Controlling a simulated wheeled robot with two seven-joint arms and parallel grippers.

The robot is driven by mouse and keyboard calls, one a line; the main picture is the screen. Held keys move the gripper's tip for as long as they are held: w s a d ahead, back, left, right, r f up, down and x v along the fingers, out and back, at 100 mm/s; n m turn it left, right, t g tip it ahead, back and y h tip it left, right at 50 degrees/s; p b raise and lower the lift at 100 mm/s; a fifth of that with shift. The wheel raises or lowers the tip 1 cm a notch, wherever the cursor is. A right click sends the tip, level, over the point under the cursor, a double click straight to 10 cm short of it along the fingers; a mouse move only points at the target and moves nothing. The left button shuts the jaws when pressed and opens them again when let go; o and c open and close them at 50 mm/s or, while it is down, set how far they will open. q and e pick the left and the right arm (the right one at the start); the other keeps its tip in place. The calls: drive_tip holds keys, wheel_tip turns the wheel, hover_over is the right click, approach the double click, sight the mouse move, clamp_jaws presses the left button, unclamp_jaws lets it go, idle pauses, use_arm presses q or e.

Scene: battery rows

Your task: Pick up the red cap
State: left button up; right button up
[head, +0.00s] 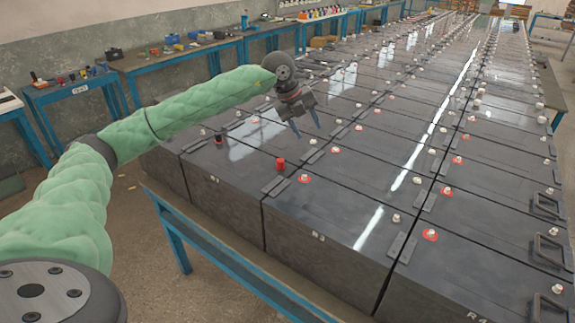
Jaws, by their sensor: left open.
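The red cap (280,164) is a small upright red cylinder on top of a dark battery near the front edge of the rows. My left gripper (307,128) is above the batteries, up and to the right of the red cap in the picture, and apart from it. Its two thin dark fingers point down and are spread open, with nothing visible between them. My left arm in its green padded sleeve reaches in from the left. My right gripper is not in view.
Long rows of dark batteries (330,205) with white and red terminals fill the middle and right on a blue frame (215,250). A black cap (218,137) stands left of the red cap. Blue benches (170,62) with small items line the wall. Floor shows at front left.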

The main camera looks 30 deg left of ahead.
sight(280, 160)
use_arm(q)
drive_tip(key=s+a+n+g+y, duration=0.1)
drive_tip(key=a, duration=0.1)
drive_tip(key=s+a+f+n+g+y, duration=0.1)
drive_tip(key=s+a, duration=0.1)
drive_tip(key=s+a+f+n+g+y, duration=0.1)
drive_tip(key=s+a, duration=0.1)
drive_tip(key=shift+s+n, duration=0.2)
drive_tip(key=shift+n, duration=0.2)
drive_tip(key=shift+s+r+n+y, duration=0.1)
drive_tip(key=shift+s+n+y, duration=0.05)
drive_tip(key=shift+n+y, duration=0.15)
drive_tip(key=shift+d+n, duration=0.1)
drive_tip(key=shift+n, duration=0.2)
drive_tip(key=shift+f+p, duration=0.45)
drive_tip(key=shift+f, duration=0.8)
drive_tip(key=f+p, duration=0.2)
drive_tip(key=f, duration=0.2)
drive_tip(key=shift+d+f, duration=0.2)
drive_tip(key=shift+f+p, duration=0.35)
drive_tip(key=shift+f, duration=0.1)
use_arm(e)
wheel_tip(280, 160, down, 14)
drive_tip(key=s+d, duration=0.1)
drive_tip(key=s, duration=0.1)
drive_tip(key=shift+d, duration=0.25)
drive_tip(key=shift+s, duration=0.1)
use_arm(q)
drive_tip(key=c, duration=1)
